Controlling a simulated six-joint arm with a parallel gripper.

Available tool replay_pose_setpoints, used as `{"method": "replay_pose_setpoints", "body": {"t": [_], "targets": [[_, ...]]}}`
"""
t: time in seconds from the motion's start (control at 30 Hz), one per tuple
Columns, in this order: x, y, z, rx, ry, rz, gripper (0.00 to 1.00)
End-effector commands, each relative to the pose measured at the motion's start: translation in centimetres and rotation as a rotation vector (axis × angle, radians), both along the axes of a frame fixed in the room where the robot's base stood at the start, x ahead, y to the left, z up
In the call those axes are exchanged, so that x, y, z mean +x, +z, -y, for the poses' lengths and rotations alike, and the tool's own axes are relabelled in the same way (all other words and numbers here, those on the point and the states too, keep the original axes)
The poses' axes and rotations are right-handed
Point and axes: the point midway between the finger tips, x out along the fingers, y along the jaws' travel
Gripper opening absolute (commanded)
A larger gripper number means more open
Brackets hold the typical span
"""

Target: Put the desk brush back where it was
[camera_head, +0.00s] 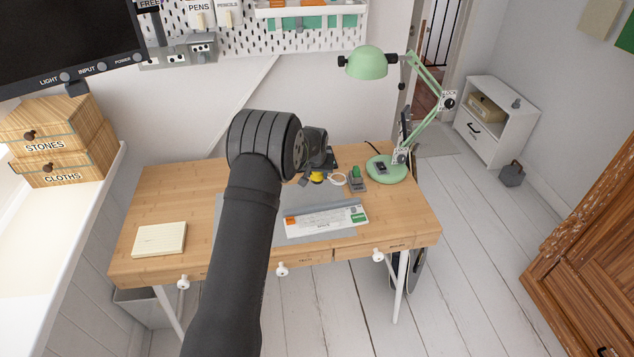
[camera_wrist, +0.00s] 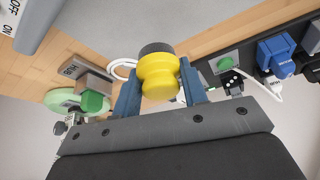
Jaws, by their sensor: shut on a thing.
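My gripper (camera_wrist: 160,88) has its two blue fingers on either side of a yellow, rounded piece with a dark grey end, which I take to be the desk brush (camera_wrist: 158,76). In the head view, a bit of yellow (camera_head: 317,177) shows below my gripper (camera_head: 318,168), over the back middle of the wooden desk (camera_head: 190,190). My arm hides part of the desk there. I cannot tell whether the brush touches the desk.
A grey stand with a green piece (camera_head: 356,179) and the green lamp (camera_head: 386,168) stand to the right. A grey mat (camera_head: 290,238) bears a white-and-orange flat item (camera_head: 310,220). A notepad (camera_head: 160,239) lies front left. A dark strip with blue plugs (camera_wrist: 276,50) shows in the wrist view.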

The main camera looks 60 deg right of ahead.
Motion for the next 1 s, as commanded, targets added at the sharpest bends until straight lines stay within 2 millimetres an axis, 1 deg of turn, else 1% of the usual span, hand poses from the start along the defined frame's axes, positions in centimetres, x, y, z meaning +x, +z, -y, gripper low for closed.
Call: {"method": "replay_pose_setpoints", "body": {"t": [0.13, 0.3, 0.33, 0.7, 0.73, 0.8, 0.83, 1.0], "targets": [[0.1, -1.2, 0.0, 0.003, 0.0, -0.001, 0.21], [0.1, -3.7, 0.0, 0.003, 0.0, -0.001, 0.21], [0.1, -3.9, 0.0, 0.001, 0.0, 0.0, 0.21], [0.1, -4.4, 0.0, 0.0, 0.0, 0.0, 0.21], [0.1, -4.4, 0.0, 0.0, 0.0, 0.0, 0.43], [0.1, -4.3, 0.0, 0.0, 0.0, 0.0, 0.57], [0.1, -4.3, 0.0, 0.0, 0.0, 0.0, 0.61], [0.1, -4.3, 0.0, 0.0, 0.0, 0.0, 0.61]]}}
